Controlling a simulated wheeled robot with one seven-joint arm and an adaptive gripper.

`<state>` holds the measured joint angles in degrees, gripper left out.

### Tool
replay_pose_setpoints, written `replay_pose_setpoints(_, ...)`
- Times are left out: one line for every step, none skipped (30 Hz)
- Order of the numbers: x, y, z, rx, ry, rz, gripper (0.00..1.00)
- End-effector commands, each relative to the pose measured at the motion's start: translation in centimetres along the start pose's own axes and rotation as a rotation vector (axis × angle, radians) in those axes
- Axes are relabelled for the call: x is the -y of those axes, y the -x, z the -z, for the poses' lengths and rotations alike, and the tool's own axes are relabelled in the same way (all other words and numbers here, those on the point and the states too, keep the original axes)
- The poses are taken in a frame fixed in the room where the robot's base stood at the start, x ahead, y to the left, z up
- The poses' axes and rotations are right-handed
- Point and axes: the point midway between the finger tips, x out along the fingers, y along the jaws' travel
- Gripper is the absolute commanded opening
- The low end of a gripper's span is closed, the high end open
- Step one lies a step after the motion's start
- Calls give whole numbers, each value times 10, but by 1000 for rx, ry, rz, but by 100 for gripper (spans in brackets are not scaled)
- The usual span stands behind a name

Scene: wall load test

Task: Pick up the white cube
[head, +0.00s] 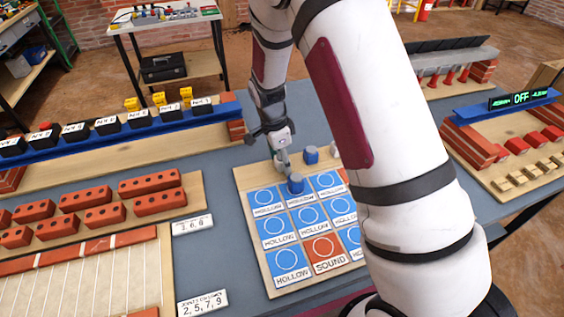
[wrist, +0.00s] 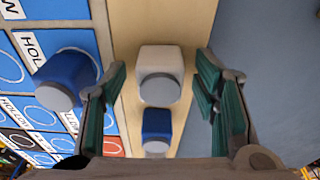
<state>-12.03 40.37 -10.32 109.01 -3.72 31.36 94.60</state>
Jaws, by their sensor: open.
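The white cube (wrist: 160,60) has a grey round knob on its face and rests on the bare wooden strip of the board. In the wrist view it lies between the two green-padded fingers of my gripper (wrist: 162,73), with gaps on both sides. The fingers are open and hold nothing. In the head view my gripper (head: 281,152) is over the far edge of the board, and the cube there is mostly hidden by it.
A blue knobbed block (wrist: 66,72) stands on a HOLLOW tile beside the left finger. A smaller-looking blue block (wrist: 157,126) stands on the strip near the cube. The board (head: 247,182) carries blue HOLLOW tiles and a red SOUND tile (head: 325,252). Red bricks (head: 106,214) lie left.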

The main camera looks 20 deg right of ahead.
Motion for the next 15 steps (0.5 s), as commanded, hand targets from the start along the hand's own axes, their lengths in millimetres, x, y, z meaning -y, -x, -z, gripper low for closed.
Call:
replay_pose_setpoints(0,0,0,0,0,0,55)
replay_pose_setpoints(0,0,0,0,0,0,55)
replay_pose_setpoints(0,0,0,0,0,0,53)
replay_pose_setpoints(0,0,0,0,0,0,46)
replay_pose_setpoints(0,0,0,0,0,0,39)
replay_pose_setpoints(0,0,0,0,0,0,30)
replay_pose_setpoints(0,0,0,0,0,0,23)
replay_pose_setpoints(0,0,0,0,0,0,16)
replay_pose_setpoints(0,0,0,0,0,0,7)
replay_pose_setpoints(0,0,0,0,0,0,2)
replay_pose_setpoints(0,0,0,0,0,0,2)
replay_pose_setpoints(0,0,0,0,0,0,2)
replay_pose_setpoints(0,0,0,0,0,0,2)
replay_pose_setpoints(0,0,0,0,0,0,2)
replay_pose_setpoints(0,0,0,0,0,0,2)
